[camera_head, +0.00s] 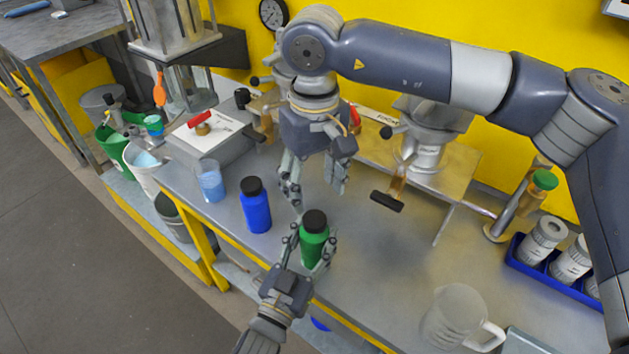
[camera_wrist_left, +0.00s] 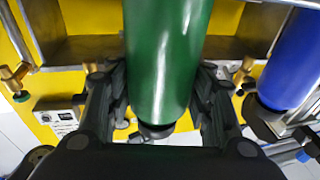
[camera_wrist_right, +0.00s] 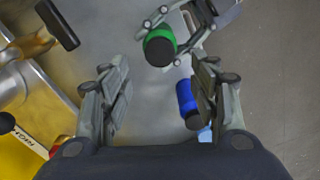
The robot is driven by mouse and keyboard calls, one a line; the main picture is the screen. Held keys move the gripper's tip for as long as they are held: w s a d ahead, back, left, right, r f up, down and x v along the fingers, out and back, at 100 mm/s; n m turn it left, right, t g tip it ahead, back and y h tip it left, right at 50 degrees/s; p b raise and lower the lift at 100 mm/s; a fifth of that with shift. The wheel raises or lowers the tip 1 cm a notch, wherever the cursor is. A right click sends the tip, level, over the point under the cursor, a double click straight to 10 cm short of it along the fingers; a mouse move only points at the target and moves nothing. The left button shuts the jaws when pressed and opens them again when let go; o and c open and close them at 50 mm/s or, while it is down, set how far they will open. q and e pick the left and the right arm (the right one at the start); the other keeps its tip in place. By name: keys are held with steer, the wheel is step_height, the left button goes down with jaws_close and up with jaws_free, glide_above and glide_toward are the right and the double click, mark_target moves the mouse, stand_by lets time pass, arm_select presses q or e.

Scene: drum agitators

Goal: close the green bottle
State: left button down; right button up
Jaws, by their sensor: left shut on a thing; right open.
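The green bottle (camera_head: 313,249) stands upright near the front edge of the bench, with a black cap (camera_head: 314,221) on its top. I cannot tell how tight the cap is. My left gripper (camera_head: 311,250) is shut on the bottle's body from the front. The left wrist view shows the green body (camera_wrist_left: 168,55) between its fingers. My right gripper (camera_head: 314,192) is open and empty, above and behind the bottle. In the right wrist view the black cap (camera_wrist_right: 159,50) lies ahead of and between the open fingers (camera_wrist_right: 160,75), apart from them.
A blue bottle (camera_head: 255,208) with a black cap stands just left of the green one. Beyond it is a beaker of blue liquid (camera_head: 210,184). A clear jug (camera_head: 461,318) and a blue tray (camera_head: 529,270) of containers are at right. The bench between is mostly clear.

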mark_target(315, 218)
steer(key=shift+f, duration=4)
steer(key=shift+c, duration=0.6)
